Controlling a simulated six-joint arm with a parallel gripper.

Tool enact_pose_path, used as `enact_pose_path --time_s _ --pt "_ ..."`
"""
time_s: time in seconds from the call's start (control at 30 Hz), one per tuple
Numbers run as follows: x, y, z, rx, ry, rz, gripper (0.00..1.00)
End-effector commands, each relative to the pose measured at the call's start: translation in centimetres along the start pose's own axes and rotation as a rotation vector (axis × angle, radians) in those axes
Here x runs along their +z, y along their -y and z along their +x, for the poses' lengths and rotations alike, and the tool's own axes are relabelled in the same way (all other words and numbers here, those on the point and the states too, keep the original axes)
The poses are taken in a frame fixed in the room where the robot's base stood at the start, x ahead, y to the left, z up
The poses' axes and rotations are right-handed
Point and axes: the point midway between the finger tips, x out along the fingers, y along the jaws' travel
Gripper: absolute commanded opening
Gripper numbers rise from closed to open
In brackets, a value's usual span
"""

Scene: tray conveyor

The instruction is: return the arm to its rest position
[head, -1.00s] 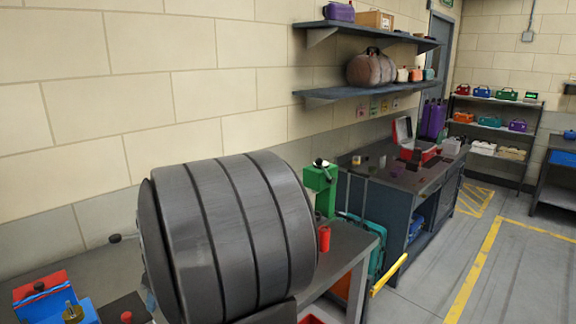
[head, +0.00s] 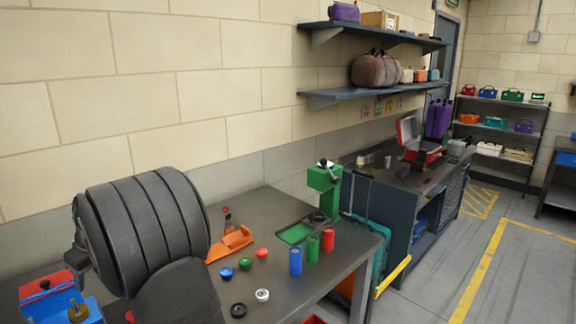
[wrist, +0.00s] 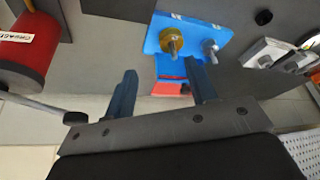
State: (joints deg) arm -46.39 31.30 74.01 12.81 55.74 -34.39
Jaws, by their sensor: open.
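My gripper (wrist: 160,68) shows in the wrist view with its two dark blue fingers spread apart. It is open, and nothing is held between the fingers. Beyond the fingertips is a blue fixture (wrist: 190,34) with a brass knob (wrist: 171,41) and a metal knob. In the head view my dark ribbed arm stands at the lower left, over the near part of the bench. The gripper itself cannot be made out in the head view.
The grey bench (head: 262,211) carries an orange fixture (head: 231,243), a green press (head: 323,185), blue (head: 295,261), green and red cylinders, and several small round caps. A red cylinder (wrist: 27,45) lies left in the wrist view. Shelves (head: 375,91) hang on the wall.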

Motion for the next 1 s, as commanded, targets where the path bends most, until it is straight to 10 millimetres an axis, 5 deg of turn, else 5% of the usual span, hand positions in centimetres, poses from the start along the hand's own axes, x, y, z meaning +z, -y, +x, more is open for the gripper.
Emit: enact_pose_path --time_s 0.27,0.6,1.0 --pt "-4.8 2.6 1.8 0.002 -0.006 0.001 0.52" --pt "-6.8 5.9 5.9 0.002 -0.004 0.003 0.52" --pt "-7.3 6.7 6.8 0.003 -0.006 0.005 0.52"
